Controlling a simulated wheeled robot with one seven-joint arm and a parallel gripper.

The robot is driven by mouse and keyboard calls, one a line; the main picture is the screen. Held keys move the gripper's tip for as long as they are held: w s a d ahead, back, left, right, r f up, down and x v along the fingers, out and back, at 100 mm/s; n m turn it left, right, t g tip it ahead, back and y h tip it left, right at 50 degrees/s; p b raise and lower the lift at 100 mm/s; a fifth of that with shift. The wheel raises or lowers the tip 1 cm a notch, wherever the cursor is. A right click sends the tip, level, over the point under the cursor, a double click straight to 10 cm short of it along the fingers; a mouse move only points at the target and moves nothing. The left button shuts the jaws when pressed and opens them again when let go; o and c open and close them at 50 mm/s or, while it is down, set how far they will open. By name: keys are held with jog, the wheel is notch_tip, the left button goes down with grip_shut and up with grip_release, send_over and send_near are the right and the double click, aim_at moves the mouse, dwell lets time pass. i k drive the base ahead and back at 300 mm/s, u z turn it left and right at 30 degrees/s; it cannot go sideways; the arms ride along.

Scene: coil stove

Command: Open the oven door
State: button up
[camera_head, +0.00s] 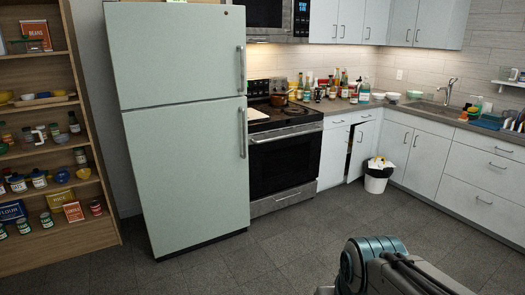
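The oven (286,168) is built into the coil stove between the fridge and the white cabinets. Its door has a dark window and is closed. The oven door handle (286,134) is a metal bar along the top edge of the door. My arm shows at the bottom right, well apart from the stove, with floor between them. My gripper's fingers are not visible in this view.
A tall fridge (185,130) stands directly left of the stove. A white trash bin (377,175) stands right of it, near a cabinet door that looks slightly ajar. A pantry shelf (50,140) is at the left. The grey floor (290,235) in front is clear.

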aim_at(259, 142)
jog(key=z, duration=0.05)
jog(key=i, duration=4.2)
jog(key=z, duration=0.2)
